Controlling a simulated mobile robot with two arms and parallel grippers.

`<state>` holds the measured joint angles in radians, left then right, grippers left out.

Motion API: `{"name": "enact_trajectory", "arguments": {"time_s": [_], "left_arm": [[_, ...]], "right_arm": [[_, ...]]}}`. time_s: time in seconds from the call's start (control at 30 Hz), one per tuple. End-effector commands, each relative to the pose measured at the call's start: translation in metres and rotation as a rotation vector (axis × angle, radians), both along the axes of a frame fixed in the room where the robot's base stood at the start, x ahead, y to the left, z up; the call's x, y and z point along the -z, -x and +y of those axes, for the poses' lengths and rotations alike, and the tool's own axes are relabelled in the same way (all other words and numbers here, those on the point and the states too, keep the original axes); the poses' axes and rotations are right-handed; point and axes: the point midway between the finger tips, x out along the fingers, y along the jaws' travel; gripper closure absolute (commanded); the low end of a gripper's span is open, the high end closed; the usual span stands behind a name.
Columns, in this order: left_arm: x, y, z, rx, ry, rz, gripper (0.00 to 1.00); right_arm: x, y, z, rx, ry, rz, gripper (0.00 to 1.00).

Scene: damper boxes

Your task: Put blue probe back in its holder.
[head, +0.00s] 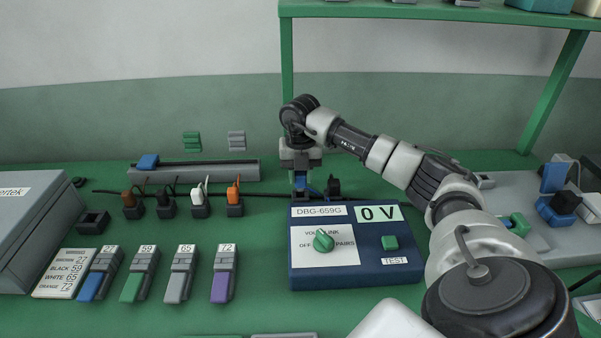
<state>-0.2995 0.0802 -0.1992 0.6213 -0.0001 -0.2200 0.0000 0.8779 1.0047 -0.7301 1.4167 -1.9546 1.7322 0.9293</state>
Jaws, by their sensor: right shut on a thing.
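My right gripper (301,177) reaches in from the right, over the back edge of the blue tester box, and points down. It is shut on the blue probe (300,181), of which only a small blue part shows between the fingers. More blue shows just right of the fingers, low behind the tester, but I cannot tell whether it is probe or holder. A dark upright piece (333,187) stands close to the right of the gripper. The tester (355,273) hides the lower part of this area, so contact with a holder cannot be seen. My left gripper is out of view.
The tester's display (380,213) reads 0 V. Several coloured plugs in black holders stand left of it, with labelled blocks in front. A grey box (28,225) is at the far left. A grey tray (540,238) with parts is at right. A green shelf frame rises behind.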

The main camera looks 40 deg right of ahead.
Motion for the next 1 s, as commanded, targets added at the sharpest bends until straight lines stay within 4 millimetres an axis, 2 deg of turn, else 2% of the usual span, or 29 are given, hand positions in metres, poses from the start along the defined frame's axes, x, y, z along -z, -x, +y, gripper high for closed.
{"name": "enact_trajectory", "arguments": {"time_s": [0.07,0.27,1.0], "left_arm": [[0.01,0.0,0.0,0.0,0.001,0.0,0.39],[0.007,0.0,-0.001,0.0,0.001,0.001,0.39],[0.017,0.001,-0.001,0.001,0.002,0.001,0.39]], "right_arm": [[0.011,0.0,0.0,0.0,0.0,0.0,1.0],[0.008,0.0,0.0,0.0,0.0,0.0,1.0],[0.026,0.0,0.0,-0.001,0.0,0.001,1.0]]}}
